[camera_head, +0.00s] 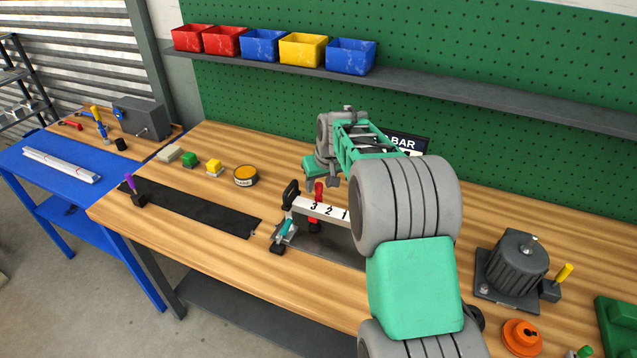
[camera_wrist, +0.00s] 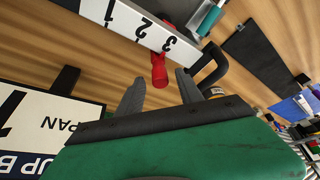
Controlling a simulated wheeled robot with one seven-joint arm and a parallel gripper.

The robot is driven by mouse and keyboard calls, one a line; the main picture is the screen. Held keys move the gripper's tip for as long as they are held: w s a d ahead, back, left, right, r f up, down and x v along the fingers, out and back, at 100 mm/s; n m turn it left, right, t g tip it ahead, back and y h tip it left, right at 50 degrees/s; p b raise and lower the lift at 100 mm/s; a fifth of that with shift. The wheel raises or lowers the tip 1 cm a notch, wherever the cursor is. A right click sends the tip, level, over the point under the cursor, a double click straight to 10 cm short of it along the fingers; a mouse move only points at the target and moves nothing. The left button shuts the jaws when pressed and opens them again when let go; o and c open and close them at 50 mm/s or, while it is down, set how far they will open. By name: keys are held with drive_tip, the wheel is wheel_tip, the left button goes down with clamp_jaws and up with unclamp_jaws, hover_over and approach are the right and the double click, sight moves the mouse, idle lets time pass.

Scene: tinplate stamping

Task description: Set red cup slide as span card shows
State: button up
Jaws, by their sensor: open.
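The red cup slide (camera_head: 319,188) sits on a white bar (camera_head: 301,203) numbered 3, 2, 1, close to the 3. Its red end (camera_wrist: 158,68) also shows in the wrist view, in front of the gap between my fingertips. My gripper (camera_head: 327,178) is open, just behind the slide; both fingers show apart in the wrist view (camera_wrist: 160,78), and nothing is clearly held. The span card (camera_head: 408,141) stands behind the bar, mostly hidden by my arm in the head view. In the wrist view the card (camera_wrist: 88,110) is upside down, with a large 1 and part of "SPAN" visible.
A black handle (camera_head: 290,193) and a teal-handled part (camera_head: 287,227) stand at the bar's left end. A yellow tin (camera_head: 245,176) and small blocks lie farther left. A dark motor-like unit (camera_head: 517,262) stands right. Bench around the black strip (camera_head: 195,212) is mostly clear.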

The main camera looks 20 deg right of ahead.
drive_tip(key=shift+w+f, duration=0.2)
drive_tip(key=shift+f, duration=0.4)
drive_tip(key=shift+c, duration=0.5)
clamp_jaws()
drive_tip(key=shift+r, duration=0.1)
idle(0.4)
